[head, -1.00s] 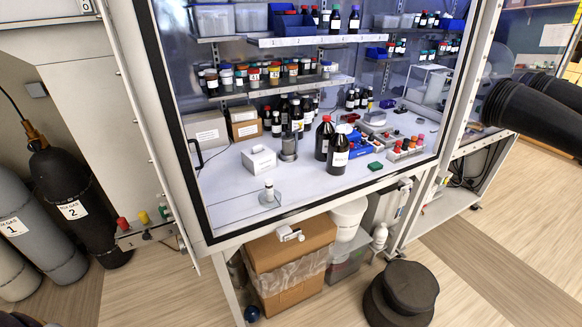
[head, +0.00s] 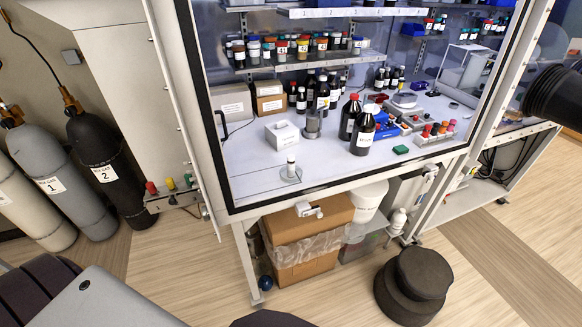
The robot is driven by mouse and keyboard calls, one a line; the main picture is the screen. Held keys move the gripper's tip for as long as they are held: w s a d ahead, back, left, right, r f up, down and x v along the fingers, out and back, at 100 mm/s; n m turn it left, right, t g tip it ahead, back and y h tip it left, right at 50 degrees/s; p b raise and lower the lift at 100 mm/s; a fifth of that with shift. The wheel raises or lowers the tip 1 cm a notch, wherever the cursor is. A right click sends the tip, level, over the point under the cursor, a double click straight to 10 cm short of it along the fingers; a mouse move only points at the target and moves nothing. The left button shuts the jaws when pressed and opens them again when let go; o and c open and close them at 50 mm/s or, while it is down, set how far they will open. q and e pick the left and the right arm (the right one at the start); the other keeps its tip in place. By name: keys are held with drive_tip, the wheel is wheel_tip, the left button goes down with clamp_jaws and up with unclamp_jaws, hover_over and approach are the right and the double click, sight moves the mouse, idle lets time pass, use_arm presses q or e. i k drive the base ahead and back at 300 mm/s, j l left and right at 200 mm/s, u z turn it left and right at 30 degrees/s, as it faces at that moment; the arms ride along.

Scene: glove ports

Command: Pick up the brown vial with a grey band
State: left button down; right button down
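I cannot single out a brown vial with a grey band at this size. Several small dark and brown vials with coloured caps stand in a row on the lower shelf (head: 300,62) inside the glove box. A small pale vial with a grey top (head: 291,166) stands upright on a clear dish near the front left of the work surface (head: 250,165). Neither gripper is in view. Parts of my own body show along the bottom left edge.
Two dark bottles (head: 364,135) stand mid-surface beside a blue rack (head: 388,132). A white box (head: 282,134) stands behind the dish. A vial rack (head: 434,134) is at right. Gas cylinders (head: 102,160) stand left. A black stool (head: 412,285) is on the floor.

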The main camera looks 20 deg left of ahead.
sight(290, 158)
drive_tip(key=l+u, duration=0.2)
drive_tip(key=l, duration=0.5)
drive_tip(key=k+l+u, duration=0.2)
drive_tip(key=l, duration=0.5)
drive_tip(key=i, duration=0.05)
